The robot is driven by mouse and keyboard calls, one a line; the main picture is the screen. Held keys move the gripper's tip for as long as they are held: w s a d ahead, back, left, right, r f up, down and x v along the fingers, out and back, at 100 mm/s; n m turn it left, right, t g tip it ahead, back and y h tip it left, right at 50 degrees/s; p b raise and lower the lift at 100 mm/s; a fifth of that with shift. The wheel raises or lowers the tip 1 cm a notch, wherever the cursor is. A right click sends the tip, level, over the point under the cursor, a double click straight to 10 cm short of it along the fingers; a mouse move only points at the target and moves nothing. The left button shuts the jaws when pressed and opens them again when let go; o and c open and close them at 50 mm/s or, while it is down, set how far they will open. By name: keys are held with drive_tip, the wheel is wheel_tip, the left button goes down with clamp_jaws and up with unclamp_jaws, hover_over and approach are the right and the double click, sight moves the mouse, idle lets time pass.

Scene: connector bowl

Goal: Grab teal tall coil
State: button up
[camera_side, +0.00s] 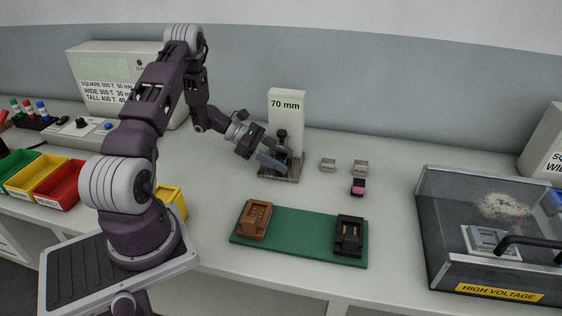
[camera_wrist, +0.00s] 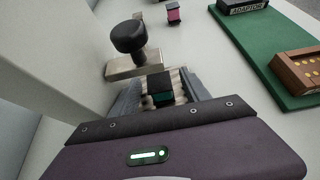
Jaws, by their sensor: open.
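In the side view my gripper (camera_side: 274,160) reaches down to the metal stand (camera_side: 284,176) below the 70 mm sign, and the coil (camera_side: 282,156) is mostly hidden there by the fingers and stand parts. The jaws are open around the coil. Its lower part is hidden in the wrist view, so I cannot tell whether either finger touches it.
A black knob (camera_wrist: 128,37) on a metal block rises close beyond the fingers. The white 70 mm block (camera_side: 287,106) stands behind. A green board (camera_side: 290,236) with two sockets is in front.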

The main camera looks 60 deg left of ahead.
clamp_jaws()
idle(0.3)
